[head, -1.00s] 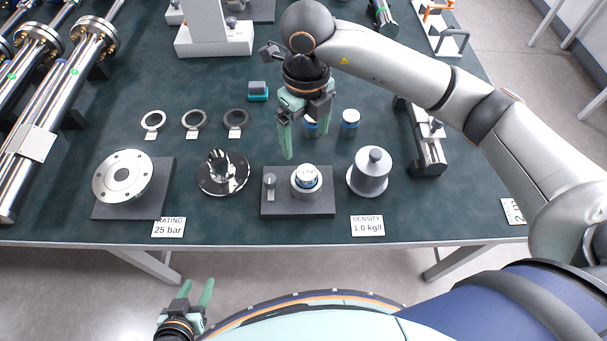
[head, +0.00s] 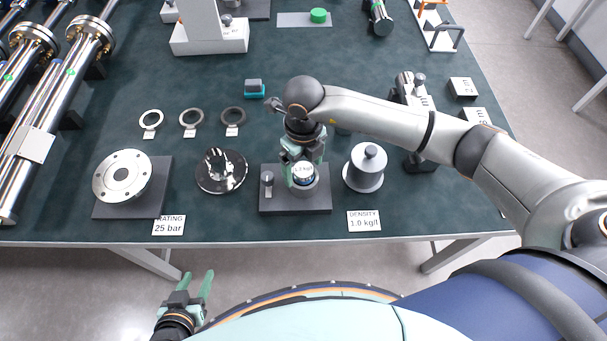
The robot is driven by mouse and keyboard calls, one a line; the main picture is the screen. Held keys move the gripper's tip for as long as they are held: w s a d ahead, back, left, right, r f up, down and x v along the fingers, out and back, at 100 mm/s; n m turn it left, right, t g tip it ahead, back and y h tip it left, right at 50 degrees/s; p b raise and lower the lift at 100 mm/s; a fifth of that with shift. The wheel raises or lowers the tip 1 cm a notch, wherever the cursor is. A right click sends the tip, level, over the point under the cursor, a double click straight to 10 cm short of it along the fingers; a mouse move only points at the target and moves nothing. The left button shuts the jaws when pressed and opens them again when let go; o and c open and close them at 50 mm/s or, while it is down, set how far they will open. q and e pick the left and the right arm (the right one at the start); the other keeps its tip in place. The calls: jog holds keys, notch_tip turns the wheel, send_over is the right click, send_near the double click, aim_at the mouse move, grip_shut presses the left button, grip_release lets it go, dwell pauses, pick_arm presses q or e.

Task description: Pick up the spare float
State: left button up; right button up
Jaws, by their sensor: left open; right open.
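A small silver float (head: 303,172) with a dark blue band and a white labelled top sits upright in the round cup of a dark block (head: 275,202) near the front edge of the table. The label is too small to read. My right gripper (head: 303,172) reaches down over this cup with its green fingers open, one on each side of the float's top. I cannot tell whether they touch it. Behind my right arm, another blue-banded float is almost wholly hidden. My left gripper (head: 196,288) is open and empty, in front of the table.
A grey lidded cylinder (head: 364,168) stands close right of the block. A black and chrome flange (head: 221,171) and a pale disc (head: 123,175) on a plate lie to the left. Several rings (head: 191,119) lie behind. Cards (head: 364,221) lie along the front edge.

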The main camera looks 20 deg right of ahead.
grip_shut()
dwell(0.7)
jog(key=shift+r, duration=0.1)
